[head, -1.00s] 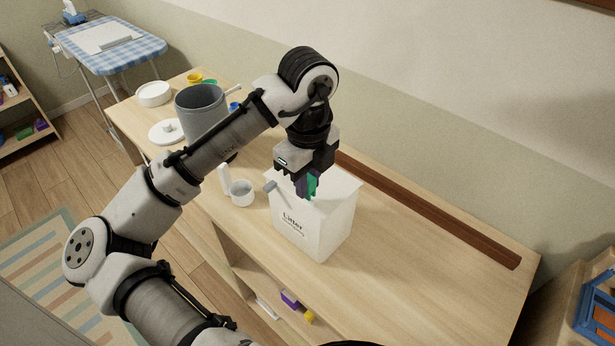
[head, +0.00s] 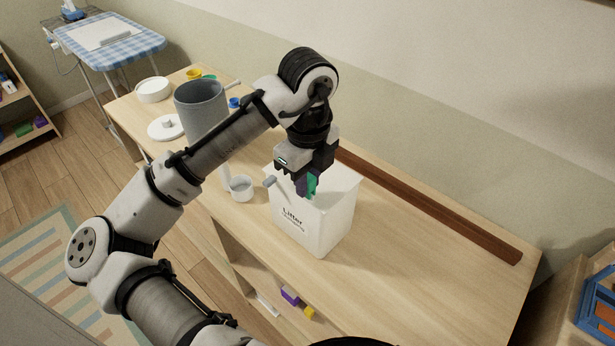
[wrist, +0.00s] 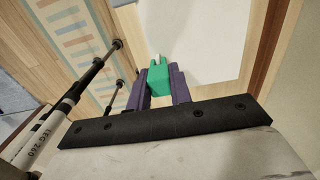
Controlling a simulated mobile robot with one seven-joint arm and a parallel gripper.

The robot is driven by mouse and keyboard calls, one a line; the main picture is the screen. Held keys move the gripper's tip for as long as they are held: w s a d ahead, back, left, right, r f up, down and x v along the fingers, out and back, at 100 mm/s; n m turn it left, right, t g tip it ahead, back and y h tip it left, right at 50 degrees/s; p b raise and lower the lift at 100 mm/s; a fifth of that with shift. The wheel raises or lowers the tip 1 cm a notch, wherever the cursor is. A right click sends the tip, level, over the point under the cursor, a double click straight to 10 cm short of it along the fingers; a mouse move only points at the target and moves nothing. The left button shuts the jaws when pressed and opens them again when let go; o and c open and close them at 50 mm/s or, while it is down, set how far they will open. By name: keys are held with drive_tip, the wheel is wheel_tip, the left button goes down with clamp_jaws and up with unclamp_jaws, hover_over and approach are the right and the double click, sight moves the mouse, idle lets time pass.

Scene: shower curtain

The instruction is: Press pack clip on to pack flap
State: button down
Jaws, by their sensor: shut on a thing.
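The white pack (head: 322,232), printed "Litter", stands upright on the wooden bench. Its pale top flap (head: 345,187) is partly hidden by my gripper, and a broad white surface of the pack (wrist: 192,35) shows beyond the fingers in the wrist view. My gripper (head: 307,187) points down over the pack's top edge. Its purple fingers (wrist: 158,88) are shut on the green clip (wrist: 158,74). The clip also shows at the fingertips in the head view (head: 312,185). A small white piece shows at the clip's tip. I cannot tell whether the clip touches the flap.
A grey handle-like piece (head: 269,182) is at the pack's left edge. A small pale cup (head: 241,188), a grey pot (head: 201,108) and a white lid (head: 166,128) stand to the left. The bench (head: 420,265) is clear to the right, with a dark wooden strip (head: 430,205) behind.

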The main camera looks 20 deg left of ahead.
drive_tip(key=shift+f, duration=0.4)
drive_tip(key=c, duration=1.2)
unclamp_jaws()
wheel_tip(320, 180, up, 18)
drive_tip(key=p, duration=0.5)
drive_tip(key=shift+f, duration=0.15)
